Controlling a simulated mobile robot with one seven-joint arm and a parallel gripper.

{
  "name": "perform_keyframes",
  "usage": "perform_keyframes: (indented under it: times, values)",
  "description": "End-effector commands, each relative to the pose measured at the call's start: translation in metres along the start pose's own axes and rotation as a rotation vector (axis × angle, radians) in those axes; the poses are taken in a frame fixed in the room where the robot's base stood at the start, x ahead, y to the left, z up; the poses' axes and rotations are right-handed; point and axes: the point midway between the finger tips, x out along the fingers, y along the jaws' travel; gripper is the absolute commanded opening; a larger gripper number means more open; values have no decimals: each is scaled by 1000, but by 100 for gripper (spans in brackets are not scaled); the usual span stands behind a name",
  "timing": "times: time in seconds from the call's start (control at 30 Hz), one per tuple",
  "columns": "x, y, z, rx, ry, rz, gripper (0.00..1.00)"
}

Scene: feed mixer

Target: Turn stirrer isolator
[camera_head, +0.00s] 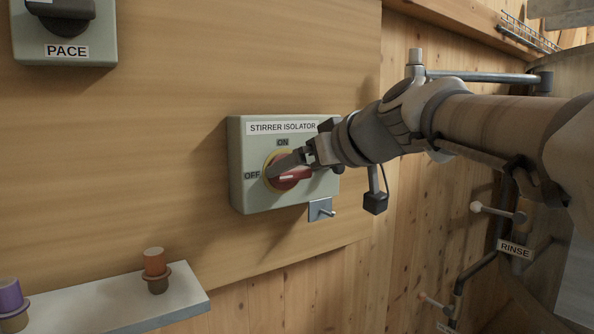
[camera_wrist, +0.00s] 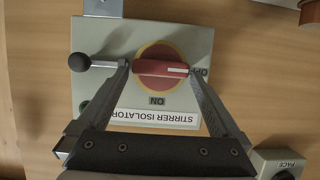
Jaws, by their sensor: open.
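The stirrer isolator (camera_head: 238,190) is a pale grey-green box on the wooden wall, labelled ON at the top and OFF at the left. Its red rotary handle (camera_wrist: 160,69) sits on a yellow disc (camera_wrist: 160,52). In the wrist view, which is upside down, the handle lies level, with its white mark towards OFF. My gripper (camera_wrist: 158,70) is open, its fingers at either end of the handle; I cannot tell whether they touch it. In the head view my gripper (camera_head: 288,166) partly covers the handle.
A bracket with a peg (camera_head: 320,210) hangs below the box. A dark ball on a rod (camera_wrist: 80,62) shows beside the left finger. The PACE box (camera_head: 100,50) is upper left. A shelf (camera_head: 110,305) holds orange and purple pieces. RINSE pipework (camera_head: 515,249) stands right.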

Motion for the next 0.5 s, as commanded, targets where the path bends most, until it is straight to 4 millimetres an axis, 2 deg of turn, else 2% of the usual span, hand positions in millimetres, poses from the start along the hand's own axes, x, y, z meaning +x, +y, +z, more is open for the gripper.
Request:
perform_keyframes:
  times: [0.13,0.4,0.43,0.5]
  values:
    - [10,0,0,1,0,0,100]
    - [11,0,0,1,0,0,100]
    - [11,0,0,1,0,0,98]
    - [11,0,0,1,0,0,86]
